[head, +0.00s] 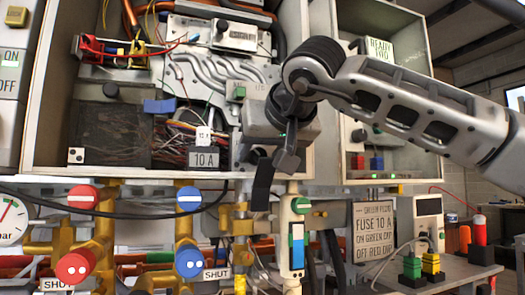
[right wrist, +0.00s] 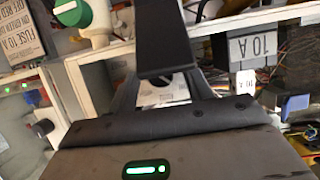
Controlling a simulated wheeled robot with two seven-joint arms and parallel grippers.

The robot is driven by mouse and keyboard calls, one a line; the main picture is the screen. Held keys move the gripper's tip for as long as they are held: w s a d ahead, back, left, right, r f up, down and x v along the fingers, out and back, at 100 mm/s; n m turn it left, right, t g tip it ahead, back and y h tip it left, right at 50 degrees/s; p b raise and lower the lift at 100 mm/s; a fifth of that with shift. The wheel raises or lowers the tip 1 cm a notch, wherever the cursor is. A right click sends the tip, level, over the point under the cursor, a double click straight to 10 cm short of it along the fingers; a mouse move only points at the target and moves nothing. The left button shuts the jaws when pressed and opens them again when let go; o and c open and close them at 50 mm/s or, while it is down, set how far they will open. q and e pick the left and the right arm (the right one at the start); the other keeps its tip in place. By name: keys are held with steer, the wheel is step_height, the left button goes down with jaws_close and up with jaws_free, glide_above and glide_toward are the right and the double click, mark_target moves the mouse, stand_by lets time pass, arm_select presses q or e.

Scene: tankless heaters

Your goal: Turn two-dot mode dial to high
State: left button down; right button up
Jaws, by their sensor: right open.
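My right gripper (head: 274,172) hangs in front of the lower right part of the open heater cabinet (head: 292,90), fingers pointing down, open and empty. In the right wrist view its dark finger (right wrist: 166,40) covers much of the middle. Behind it, a white panel with a dark round dial (right wrist: 180,84) shows partly; I cannot tell its marking or setting. In the head view the gripper hides that spot. My left gripper is not in view.
A 10 A fuse block (head: 204,157) and loose wires sit left of my gripper. A second open cabinet (head: 385,160) is at right, behind my arm. A fuse sign (head: 373,232) hangs below it.

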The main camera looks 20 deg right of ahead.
steer(key=c, duration=1)
